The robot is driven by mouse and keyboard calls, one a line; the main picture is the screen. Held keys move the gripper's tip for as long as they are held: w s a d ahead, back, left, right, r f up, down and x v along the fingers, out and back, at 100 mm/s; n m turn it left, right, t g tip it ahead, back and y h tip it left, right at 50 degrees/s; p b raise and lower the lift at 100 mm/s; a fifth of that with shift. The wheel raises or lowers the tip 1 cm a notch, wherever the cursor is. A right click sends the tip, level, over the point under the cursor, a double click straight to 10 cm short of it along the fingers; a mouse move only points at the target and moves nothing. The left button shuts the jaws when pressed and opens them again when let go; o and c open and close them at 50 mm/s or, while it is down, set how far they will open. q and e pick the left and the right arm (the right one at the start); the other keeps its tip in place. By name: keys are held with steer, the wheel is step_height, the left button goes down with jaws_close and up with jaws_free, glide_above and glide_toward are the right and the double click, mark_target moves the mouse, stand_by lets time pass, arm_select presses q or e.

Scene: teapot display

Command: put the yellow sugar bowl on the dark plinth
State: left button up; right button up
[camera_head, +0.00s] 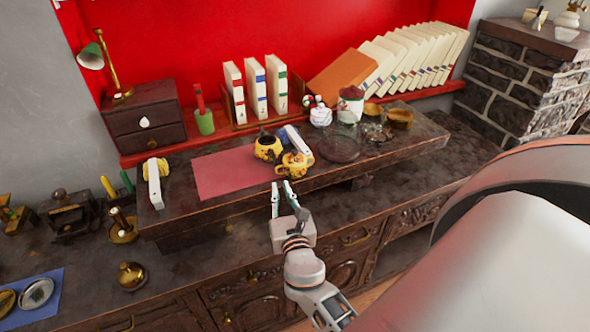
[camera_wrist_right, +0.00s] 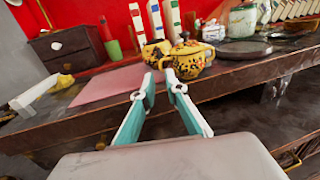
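The yellow sugar bowl (camera_head: 295,164), dark-patterned with a lid and side handles, stands near the front edge of the raised dark wooden shelf. It also shows in the right wrist view (camera_wrist_right: 187,60), just beyond the fingertips. A low, round dark disc (camera_head: 338,150), which looks like the dark plinth, lies to its right; it shows in the wrist view too (camera_wrist_right: 245,49). My right gripper (camera_head: 282,187) is open and empty, in front of the shelf and short of the bowl, fingers pointing toward it. The wrist view (camera_wrist_right: 160,80) shows a gap between the fingertips. My left gripper is not in view.
A second yellow pot (camera_head: 267,149) stands close behind the bowl, with a white block (camera_head: 299,140) beside it. A red mat (camera_head: 228,172) lies to the left. Glass jars (camera_head: 373,130) and a lidded jar (camera_head: 350,104) stand near the disc. Books stand behind.

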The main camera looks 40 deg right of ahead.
mark_target(276, 170)
steer(key=p+x, duration=0.1)
steer(key=x, duration=0.6)
steer(key=shift+w+d, duration=0.15)
steer(key=shift+w, duration=0.05)
jaws_close()
steer(key=shift+r, duration=0.1)
